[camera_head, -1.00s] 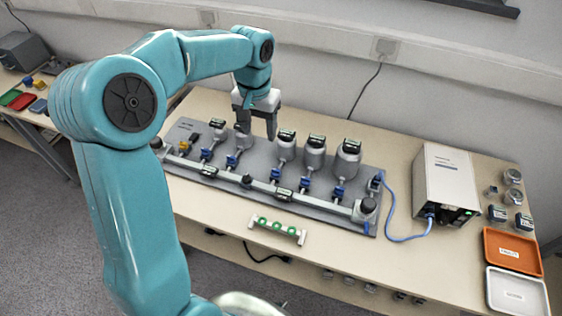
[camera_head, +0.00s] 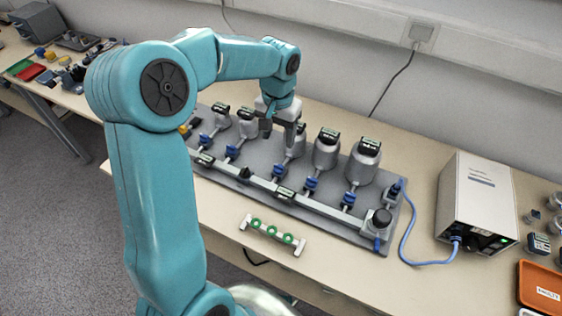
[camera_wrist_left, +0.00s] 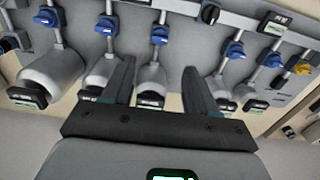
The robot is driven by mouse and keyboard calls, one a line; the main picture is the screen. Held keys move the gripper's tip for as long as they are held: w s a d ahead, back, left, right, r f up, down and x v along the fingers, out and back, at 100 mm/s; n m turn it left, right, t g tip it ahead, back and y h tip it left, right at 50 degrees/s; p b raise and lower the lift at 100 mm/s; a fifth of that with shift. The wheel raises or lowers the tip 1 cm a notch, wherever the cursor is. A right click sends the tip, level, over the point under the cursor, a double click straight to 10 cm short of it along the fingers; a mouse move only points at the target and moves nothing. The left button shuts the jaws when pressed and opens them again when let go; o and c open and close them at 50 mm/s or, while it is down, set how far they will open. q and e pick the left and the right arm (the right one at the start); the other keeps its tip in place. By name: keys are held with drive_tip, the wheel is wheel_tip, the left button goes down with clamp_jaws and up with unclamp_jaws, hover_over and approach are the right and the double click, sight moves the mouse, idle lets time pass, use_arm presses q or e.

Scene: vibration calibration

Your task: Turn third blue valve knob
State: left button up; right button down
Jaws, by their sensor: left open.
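A grey manifold board (camera_head: 225,172) carries a row of blue valve knobs, each in front of a grey cylinder. The third blue knob (camera_head: 278,172) is in the middle of the row; it also shows in the left wrist view (camera_wrist_left: 160,35). My left gripper (camera_head: 278,136) points down over the third cylinder (camera_head: 298,146), behind the third knob. In the left wrist view its two fingers (camera_wrist_left: 158,80) are spread, with the third cylinder (camera_wrist_left: 151,78) seen between them. The knob is beyond the fingertips and apart from them. My right gripper is not in view.
Other blue knobs stand at both sides, such as the second (camera_head: 232,152) and fourth (camera_head: 311,184). A rack with green rings (camera_head: 272,233) lies in front. A white box (camera_head: 478,205) with a blue cable and an orange tray (camera_head: 524,296) are at right.

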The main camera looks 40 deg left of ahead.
sight(279, 165)
use_arm(q)
wheel_tip(279, 165, down, 12)
drive_tip(key=shift+r, duration=0.2)
drive_tip(key=c, duration=1.1)
